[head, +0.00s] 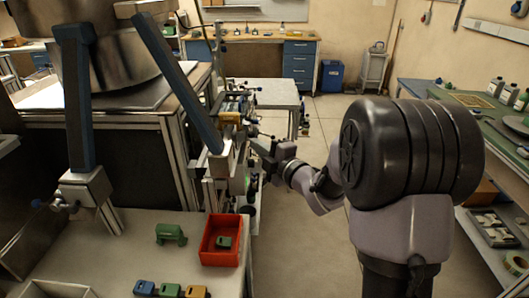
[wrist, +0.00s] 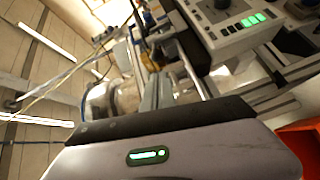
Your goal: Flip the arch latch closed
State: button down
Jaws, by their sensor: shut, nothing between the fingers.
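My gripper (head: 264,158) is at the end of my outstretched arm, close to the right side of the tape machine (head: 222,150). It is shut and empty. In the wrist view the gripper body fills the bottom, and grey metal parts and bars of the machine show just beyond it. I cannot pick out the arch latch for sure among the small parts by the gripper. Whether the gripper touches any of them cannot be told.
A red bin (head: 208,257) holding a green block (head: 223,242) stands on the near bench. A green arch-shaped block (head: 170,234) and several small coloured blocks lie beside it. A control panel with lit green buttons (wrist: 250,20) is close by. Open floor (head: 325,125) lies behind.

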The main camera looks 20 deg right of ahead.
aim_at(249, 129)
jog(key=x, duration=0.4)
jog(key=shift+d, duration=0.2)
